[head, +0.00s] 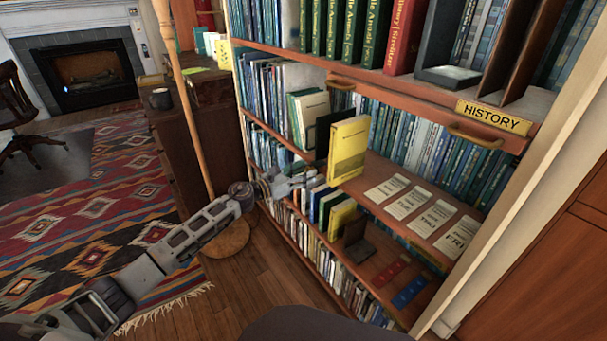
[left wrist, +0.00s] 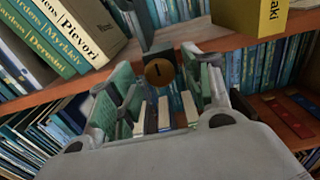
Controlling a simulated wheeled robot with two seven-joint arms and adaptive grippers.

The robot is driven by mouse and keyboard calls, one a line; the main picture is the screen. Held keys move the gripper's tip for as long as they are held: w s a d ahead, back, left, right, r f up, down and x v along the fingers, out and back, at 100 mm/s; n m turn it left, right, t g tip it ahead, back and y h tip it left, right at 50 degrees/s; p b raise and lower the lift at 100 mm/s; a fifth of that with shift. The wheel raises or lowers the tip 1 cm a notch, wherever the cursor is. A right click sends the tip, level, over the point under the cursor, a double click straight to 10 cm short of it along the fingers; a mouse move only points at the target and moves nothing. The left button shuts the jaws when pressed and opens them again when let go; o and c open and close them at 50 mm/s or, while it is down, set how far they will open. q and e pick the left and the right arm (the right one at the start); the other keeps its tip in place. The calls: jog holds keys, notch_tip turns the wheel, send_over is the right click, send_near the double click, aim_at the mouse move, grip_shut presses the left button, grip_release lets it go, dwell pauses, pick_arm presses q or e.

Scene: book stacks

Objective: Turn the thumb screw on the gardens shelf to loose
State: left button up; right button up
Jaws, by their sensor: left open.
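In the left wrist view a round brass thumb screw (left wrist: 160,72) with a dark mark on its face sits at the front edge of a wooden shelf board (left wrist: 62,97), below a dark bookend-like plate. Books with "Gardens" on their spines (left wrist: 62,38) stand on that board to the left. My left gripper (left wrist: 157,64) is open, with its two green-padded fingers on either side of the screw in the picture; I cannot tell whether they touch it. In the head view my left gripper (head: 292,186) reaches the bookcase front, and the screw cannot be made out. My right gripper is not in view.
A yellow book (head: 348,150) juts out from the shelf just above my left gripper. A floor-standing wooden pole (head: 188,110) is close behind my left arm. Day cards (head: 433,218) lie on a shelf to the right. A "HISTORY" label (head: 493,117) marks the upper board.

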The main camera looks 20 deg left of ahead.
pick_arm(q)
jog(key=c, duration=0.9)
jog(key=shift+c, duration=0.5)
